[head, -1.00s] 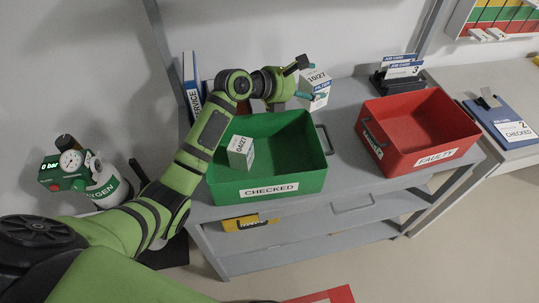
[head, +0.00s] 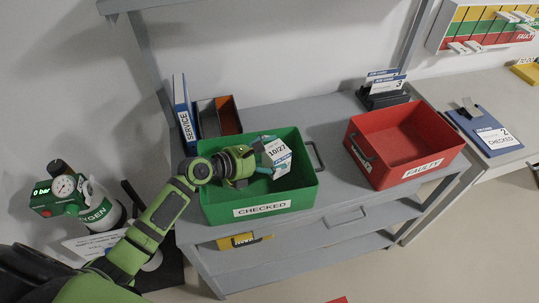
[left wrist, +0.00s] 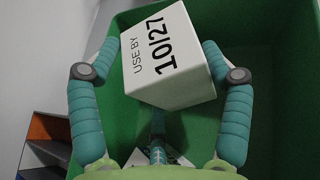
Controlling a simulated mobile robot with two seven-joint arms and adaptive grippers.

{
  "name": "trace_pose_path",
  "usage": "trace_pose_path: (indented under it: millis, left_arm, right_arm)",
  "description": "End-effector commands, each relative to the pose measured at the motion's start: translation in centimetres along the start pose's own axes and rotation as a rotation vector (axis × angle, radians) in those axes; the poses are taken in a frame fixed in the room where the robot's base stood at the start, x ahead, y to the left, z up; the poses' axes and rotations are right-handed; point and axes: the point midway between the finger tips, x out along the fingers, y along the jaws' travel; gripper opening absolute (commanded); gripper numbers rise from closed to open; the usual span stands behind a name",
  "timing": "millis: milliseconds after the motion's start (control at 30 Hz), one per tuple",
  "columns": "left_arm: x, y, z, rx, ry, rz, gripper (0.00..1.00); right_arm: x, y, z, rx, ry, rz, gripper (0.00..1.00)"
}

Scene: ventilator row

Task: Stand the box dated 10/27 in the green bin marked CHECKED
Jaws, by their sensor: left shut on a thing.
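The white box dated 10/27 (head: 277,155) is held by my left gripper (head: 264,160) over the right half of the green bin marked CHECKED (head: 262,208). In the left wrist view, the box (left wrist: 165,58) sits tilted between the teal fingers of my gripper (left wrist: 160,72), its USE BY 10/27 face toward the camera. The green bin wall (left wrist: 270,70) surrounds it there. I cannot tell whether the box touches the bin floor. The other box in the bin is hidden behind my gripper in the head view. My right gripper is not in view.
The red bin marked FAULTY (head: 402,180) stands to the right on the grey bench (head: 335,205). A blue SERVICE binder (head: 184,113) and a divided holder (head: 219,117) stand behind the green bin. A card holder (head: 385,95) is at the back. An oxygen cylinder (head: 100,213) stands left.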

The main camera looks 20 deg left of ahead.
Motion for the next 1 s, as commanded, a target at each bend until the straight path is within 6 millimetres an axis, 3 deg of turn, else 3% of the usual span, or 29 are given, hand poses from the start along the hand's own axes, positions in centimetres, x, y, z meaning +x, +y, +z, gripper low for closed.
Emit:
trace_pose_path:
  millis: [700,733,1000]
  left_arm:
    - [0.5,0.0,-1.0,-0.001,-0.001,-0.001,0.46]
    - [0.5,0.0,-1.1,-0.001,0.000,-0.001,0.87]
    - [0.5,0.0,-1.1,0.000,0.000,-0.001,0.89]
  right_arm:
    - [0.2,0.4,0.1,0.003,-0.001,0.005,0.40]
    - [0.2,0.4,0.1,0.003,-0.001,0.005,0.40]
    - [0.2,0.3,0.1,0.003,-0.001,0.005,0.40]
